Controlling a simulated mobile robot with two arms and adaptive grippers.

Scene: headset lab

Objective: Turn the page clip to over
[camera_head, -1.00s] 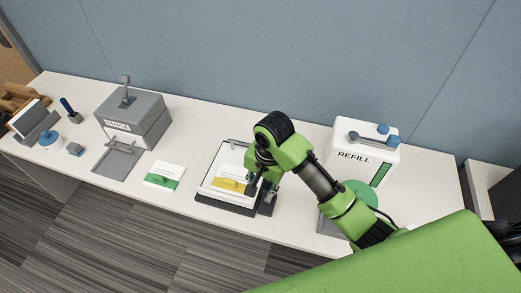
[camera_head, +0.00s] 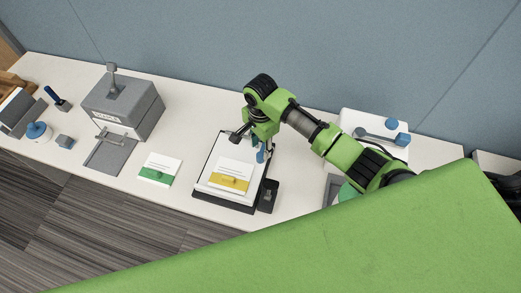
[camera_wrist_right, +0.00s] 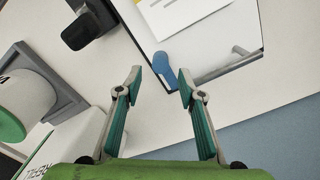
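The page clip appears to be the small blue lever (camera_wrist_right: 163,70) at the edge of a tray (camera_head: 228,203) with white pages in it. In the wrist view it lies just beyond and between my right fingertips, with no contact that I can make out. My right gripper (camera_wrist_right: 160,78) is open and empty. In the head view this gripper (camera_head: 254,146) is over the back right corner of the tray, and its wrist hides part of that corner. My left gripper is not in view.
A card with a yellow band (camera_head: 230,176) lies on the pages. A black block (camera_head: 268,196) sits at the tray's right edge. A green-banded card (camera_head: 159,170) and a grey box (camera_head: 124,103) are to the left. A white refill box (camera_head: 375,130) stands right, partly behind my arm.

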